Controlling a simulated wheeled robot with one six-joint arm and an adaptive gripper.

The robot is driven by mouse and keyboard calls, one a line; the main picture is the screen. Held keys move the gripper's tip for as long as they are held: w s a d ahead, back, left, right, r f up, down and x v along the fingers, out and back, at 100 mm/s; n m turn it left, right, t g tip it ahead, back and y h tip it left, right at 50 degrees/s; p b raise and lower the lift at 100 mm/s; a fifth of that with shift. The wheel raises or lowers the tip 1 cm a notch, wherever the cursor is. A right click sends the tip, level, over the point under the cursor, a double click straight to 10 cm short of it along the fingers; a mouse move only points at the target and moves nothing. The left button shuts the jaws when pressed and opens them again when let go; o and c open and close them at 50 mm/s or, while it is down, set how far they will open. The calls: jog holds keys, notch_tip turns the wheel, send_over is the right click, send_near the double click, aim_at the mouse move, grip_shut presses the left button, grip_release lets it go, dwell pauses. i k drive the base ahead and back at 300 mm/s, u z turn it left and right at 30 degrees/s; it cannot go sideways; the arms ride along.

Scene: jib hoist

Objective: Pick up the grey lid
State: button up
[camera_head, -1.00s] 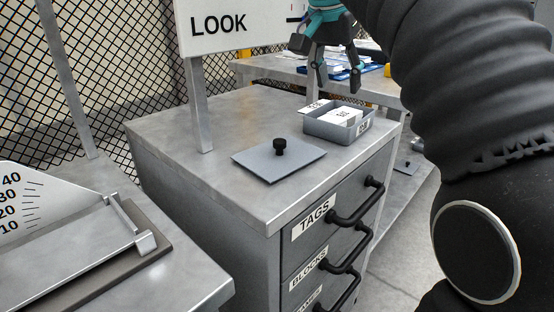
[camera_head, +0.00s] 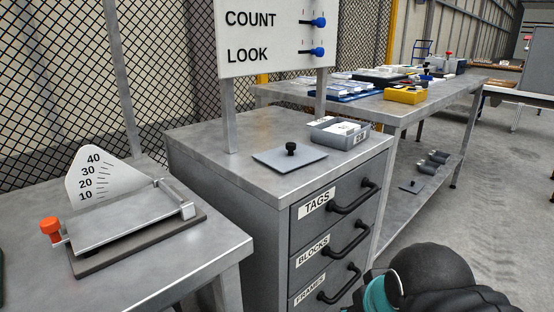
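The grey lid (camera_head: 279,161) is a flat square plate with a black knob (camera_head: 291,148) standing up from its middle. It lies flat on top of the grey drawer cabinet (camera_head: 206,151), to the left of a small grey open bin (camera_head: 351,139) holding white tags. Nothing covers the lid. My gripper is out of view; only part of my arm shows at the bottom right, low and apart from the lid.
A white board marked COUNT and LOOK (camera_head: 248,38) stands on posts behind the lid. Drawer handles (camera_head: 354,197) stick out of the cabinet front. A bench with a tilting gauge plate (camera_head: 122,223) is at the left. A longer table (camera_head: 398,107) stands behind right. Floor is open at the right.

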aim_at(292, 156)
jog(key=u, duration=3.8)
jog(key=k, duration=1.85)
jog(key=z, duration=0.75)
